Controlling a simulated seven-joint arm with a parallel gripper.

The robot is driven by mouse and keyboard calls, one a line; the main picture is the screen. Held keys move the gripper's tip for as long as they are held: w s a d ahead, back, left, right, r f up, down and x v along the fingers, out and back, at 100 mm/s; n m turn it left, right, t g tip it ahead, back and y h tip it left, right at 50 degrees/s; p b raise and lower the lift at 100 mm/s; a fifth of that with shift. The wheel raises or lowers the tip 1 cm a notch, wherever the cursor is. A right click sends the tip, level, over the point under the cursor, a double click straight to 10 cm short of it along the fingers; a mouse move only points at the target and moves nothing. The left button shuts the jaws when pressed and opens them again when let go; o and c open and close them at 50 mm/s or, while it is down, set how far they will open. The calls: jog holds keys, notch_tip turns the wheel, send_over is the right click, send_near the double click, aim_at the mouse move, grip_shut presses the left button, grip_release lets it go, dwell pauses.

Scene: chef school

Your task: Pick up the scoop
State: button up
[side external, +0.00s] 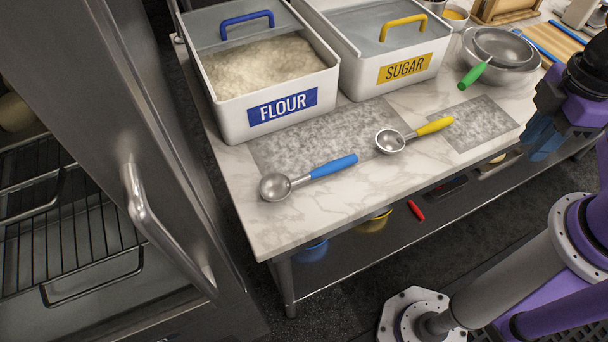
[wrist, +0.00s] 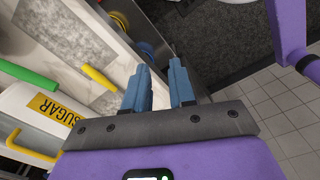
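Two metal scoops lie on the marble counter. The blue-handled scoop (side external: 330,168) has its bowl near the counter's front left edge. The yellow-handled scoop (side external: 434,126) lies to its right, with its bowl at the left end. Its yellow handle (wrist: 99,77) shows in the wrist view, left of my fingers. My gripper (side external: 542,140) is at the right of the side view, apart from both scoops and partly covered by my arm. In the wrist view my gripper (wrist: 160,65) has its two blue fingers apart with nothing between them.
A flour bin (side external: 228,105) and a sugar bin (side external: 358,75) stand behind the scoops. A metal sieve with a green handle (side external: 474,75) rests on bowls at the back right. Grey speckled slabs (side external: 285,150) lie on the counter. A lower shelf holds a yellow pot (side external: 373,222).

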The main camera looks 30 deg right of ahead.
jog(key=o, duration=0.5)
jog(key=shift+c, duration=0.2)
jog(key=n+y, duration=0.4)
jog(key=n, duration=0.1)
send_over(334, 163)
jog(key=d, duration=0.3)
jog(key=f, duration=0.9)
jog(key=shift+w+a, duration=0.1)
jog(key=shift+w, duration=0.1)
jog(key=shift+s+x, duration=0.1)
jog(key=shift+x, duration=1.25)
jog(key=shift+s+x, duration=0.15)
jog(key=shift+x, duration=1.15)
